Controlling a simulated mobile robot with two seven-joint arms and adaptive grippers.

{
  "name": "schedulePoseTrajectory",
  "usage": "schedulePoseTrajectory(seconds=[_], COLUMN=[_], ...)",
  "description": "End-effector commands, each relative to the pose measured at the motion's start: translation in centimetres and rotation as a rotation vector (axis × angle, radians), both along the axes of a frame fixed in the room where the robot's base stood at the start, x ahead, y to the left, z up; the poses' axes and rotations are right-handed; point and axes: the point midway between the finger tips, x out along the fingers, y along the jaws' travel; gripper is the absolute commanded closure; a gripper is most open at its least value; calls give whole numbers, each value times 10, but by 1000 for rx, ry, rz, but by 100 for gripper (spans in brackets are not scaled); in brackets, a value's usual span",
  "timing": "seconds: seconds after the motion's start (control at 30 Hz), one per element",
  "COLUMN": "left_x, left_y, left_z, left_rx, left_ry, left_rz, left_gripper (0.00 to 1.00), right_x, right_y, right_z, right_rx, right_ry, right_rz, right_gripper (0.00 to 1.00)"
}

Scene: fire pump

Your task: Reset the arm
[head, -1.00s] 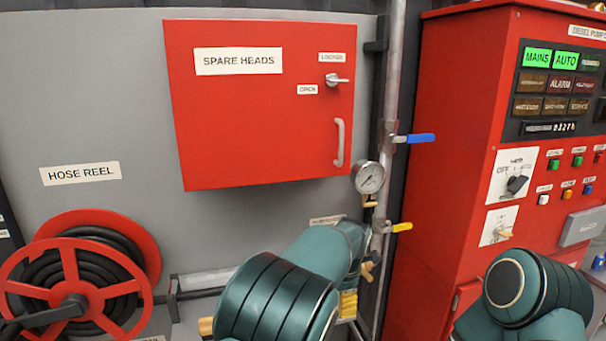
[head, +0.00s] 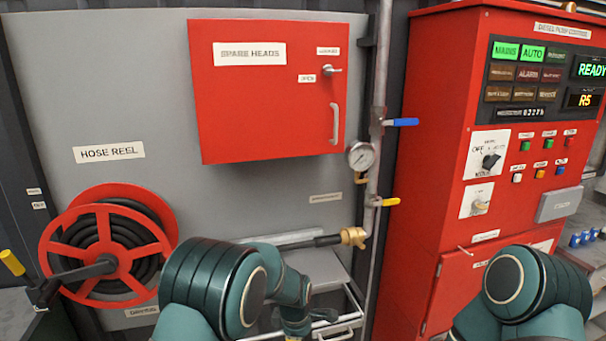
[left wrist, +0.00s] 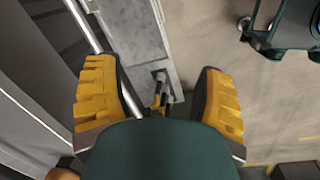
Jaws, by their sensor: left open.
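My left arm (head: 215,285) is bent at the lower middle of the head view, in front of the grey panel; its gripper cannot be made out there. In the left wrist view my left gripper (left wrist: 158,78) has its two yellow-padded fingers wide apart, with nothing held between them. Beyond them are a grey metal strip with small dark and yellow fittings, and the floor. My right arm (head: 535,290) shows at the lower right of the head view, in front of the red pump control cabinet (head: 440,180); its gripper is out of view.
A red hose reel (head: 108,262) is at the left. A closed red spare heads box (head: 265,115) hangs on the panel. A brass-ended nozzle (head: 352,237) lies beside the vertical pipe (head: 377,150) with its gauge (head: 361,156). An open drawer (head: 340,325) is low behind my left arm.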

Motion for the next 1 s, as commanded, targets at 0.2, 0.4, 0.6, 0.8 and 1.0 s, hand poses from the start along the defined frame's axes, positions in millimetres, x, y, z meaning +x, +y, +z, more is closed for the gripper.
schedulePoseTrajectory(seconds=[0.2,0.4,0.6,0.8,1.0], left_x=[-68,-141,-207,-239,-244], left_y=[53,78,89,91,91], left_z=[-77,-114,-122,-117,-116], left_rx=[-61,-103,-105,-85,-77], left_ry=[-8,-88,-202,-277,-292], left_rz=[-358,-697,-992,-1154,-1186], left_gripper=[31,31,31,31,31], right_x=[-2,-4,-5,-6,-6], right_y=[0,0,1,1,1], right_z=[-5,-10,-13,-14,-15], right_rx=[1,1,2,2,2], right_ry=[5,8,11,12,12], right_rz=[3,5,7,8,9], right_gripper=[53,53,53,53,53])
